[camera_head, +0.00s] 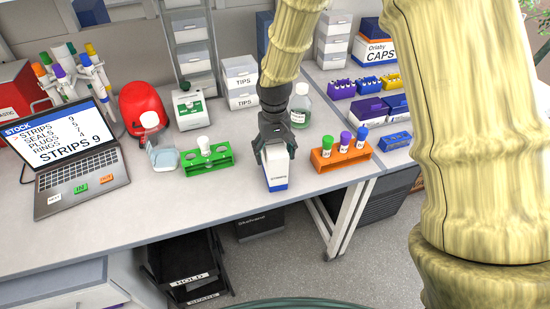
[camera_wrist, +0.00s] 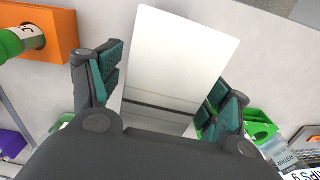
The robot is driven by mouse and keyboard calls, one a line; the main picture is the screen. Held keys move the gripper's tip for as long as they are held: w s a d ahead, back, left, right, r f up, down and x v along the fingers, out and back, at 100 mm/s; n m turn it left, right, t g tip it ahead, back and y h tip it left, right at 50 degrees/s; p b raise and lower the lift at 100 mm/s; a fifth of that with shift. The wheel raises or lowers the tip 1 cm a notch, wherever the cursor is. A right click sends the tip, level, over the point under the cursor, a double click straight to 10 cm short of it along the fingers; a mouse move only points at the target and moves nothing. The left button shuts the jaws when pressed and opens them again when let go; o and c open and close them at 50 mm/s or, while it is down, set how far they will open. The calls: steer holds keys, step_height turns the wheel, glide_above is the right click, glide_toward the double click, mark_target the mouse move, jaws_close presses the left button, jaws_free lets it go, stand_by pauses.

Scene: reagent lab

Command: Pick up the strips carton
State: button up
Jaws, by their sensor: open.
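A white carton with a blue band at its base (camera_head: 275,170) stands upright near the front edge of the bench. Its small print is too small to read, so I cannot tell for sure that it is the strips carton. My gripper (camera_head: 275,142) is right over it from above. In the wrist view the carton's pale top (camera_wrist: 182,50) lies between the two teal-padded fingers of my gripper (camera_wrist: 165,88). The fingers are open, one on each side of the carton. Whether either pad touches it, I cannot tell.
A green rack (camera_head: 220,161) stands left of the carton, and an orange rack (camera_head: 350,158) with several capped vials stands to its right. A clear bottle (camera_head: 300,108) stands close behind my gripper. A laptop (camera_head: 75,165) listing stock is at the left. Bare bench lies in front.

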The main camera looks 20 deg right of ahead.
steer(key=shift+f, duration=0.35)
steer(key=c, duration=1.2)
steer(key=shift+r, duration=0.2)
